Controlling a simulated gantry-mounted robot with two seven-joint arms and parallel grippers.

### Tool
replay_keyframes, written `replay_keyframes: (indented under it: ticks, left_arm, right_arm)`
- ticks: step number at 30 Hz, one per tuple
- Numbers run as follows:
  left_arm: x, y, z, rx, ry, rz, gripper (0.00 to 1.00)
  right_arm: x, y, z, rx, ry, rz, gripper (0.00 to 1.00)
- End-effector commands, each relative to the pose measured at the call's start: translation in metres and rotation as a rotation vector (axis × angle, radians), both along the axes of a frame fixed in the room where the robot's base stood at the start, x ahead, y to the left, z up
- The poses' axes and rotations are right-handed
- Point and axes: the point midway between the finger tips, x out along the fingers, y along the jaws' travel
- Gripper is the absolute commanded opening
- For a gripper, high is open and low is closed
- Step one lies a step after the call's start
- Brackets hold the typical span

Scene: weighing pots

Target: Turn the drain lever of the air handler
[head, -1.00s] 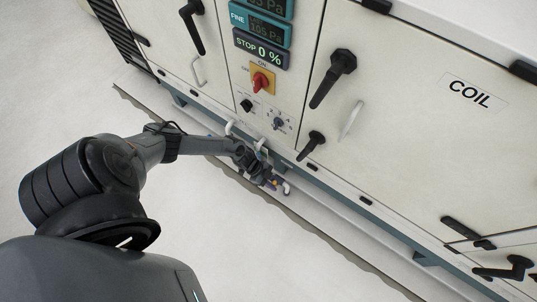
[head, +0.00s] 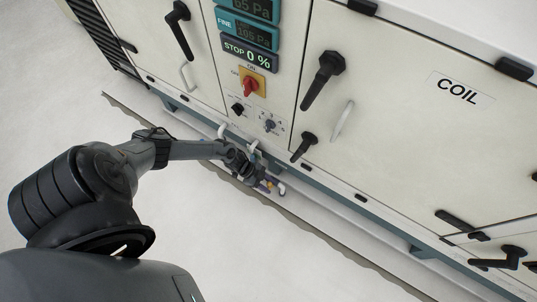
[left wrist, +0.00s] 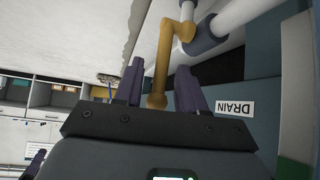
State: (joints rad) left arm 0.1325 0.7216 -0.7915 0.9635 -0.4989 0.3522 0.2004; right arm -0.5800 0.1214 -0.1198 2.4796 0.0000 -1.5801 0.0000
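The drain lever (left wrist: 163,62) is a yellow bent handle on a grey fitting of a white drain pipe (left wrist: 238,12). In the left wrist view it runs down between the two purple fingers of my left gripper (left wrist: 160,66). The fingers stand apart on either side of it, with small gaps showing. A DRAIN label (left wrist: 231,107) is right of the fingers. In the head view my left gripper (head: 264,184) is low at the air handler's (head: 400,120) base, beside the white pipe end, and mostly hides the lever. My right gripper is not in view.
The air handler front carries black door handles (head: 324,80), a red rotary switch (head: 251,86) and a display reading STOP 0 % (head: 249,55). A white bent pipe (head: 223,130) protrudes beside my left wrist. The pale floor (head: 250,255) in front is clear.

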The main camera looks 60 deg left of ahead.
Motion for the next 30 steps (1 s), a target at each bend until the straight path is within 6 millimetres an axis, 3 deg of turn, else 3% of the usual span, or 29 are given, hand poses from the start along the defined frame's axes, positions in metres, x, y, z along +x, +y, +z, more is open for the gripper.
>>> replay_keyframes:
  ticks: [15,30]
  left_arm:
    - [-0.031,0.046,0.063,-0.001,-0.002,-0.001,0.40]
    - [-0.037,0.056,0.073,-0.002,-0.004,-0.001,0.40]
  right_arm:
    - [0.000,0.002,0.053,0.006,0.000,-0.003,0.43]
    - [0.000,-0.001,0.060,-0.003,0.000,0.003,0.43]
